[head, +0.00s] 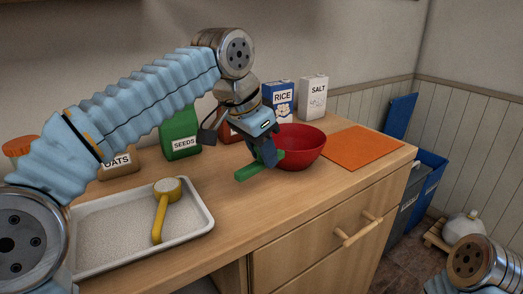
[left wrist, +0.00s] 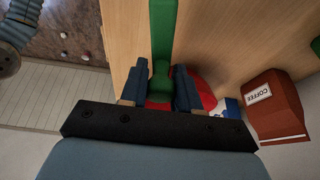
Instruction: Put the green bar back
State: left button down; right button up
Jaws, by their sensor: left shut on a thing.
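The green bar (head: 255,168) is gripped in my left gripper (head: 266,152), in front of the red bowl, low over the wooden counter. I cannot tell whether it touches the counter or the bowl. In the left wrist view the green bar (left wrist: 162,38) stretches away from between the two dark blue fingers of my left gripper (left wrist: 160,90), which are closed on its thicker end. My right gripper is out of view; only part of my right arm shows at the lower right.
The red bowl (head: 304,148) stands just behind the bar. An orange mat (head: 362,147) lies to its right. A white tray (head: 90,258) with a yellow scoop (head: 161,205) is at left. SEEDS (head: 181,137), RICE (head: 280,101) and SALT (head: 313,98) packages line the wall.

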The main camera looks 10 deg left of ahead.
pick_arm(q)
jog(key=shift+f+b, duration=2.05)
jog(key=shift+f, duration=0.8)
jog(key=shift+f+b, duration=0.4)
jog(key=shift+f, duration=0.2)
jog(key=c, duration=0.7)
grip_release()
jog(key=shift+c, duration=0.2)
jog(key=p+v, duration=0.4)
jog(key=v, duration=0.9)
jog(key=shift+s+r, duration=0.1)
jog(key=shift+r, duration=0.3)
jog(key=shift+a, duration=0.1)
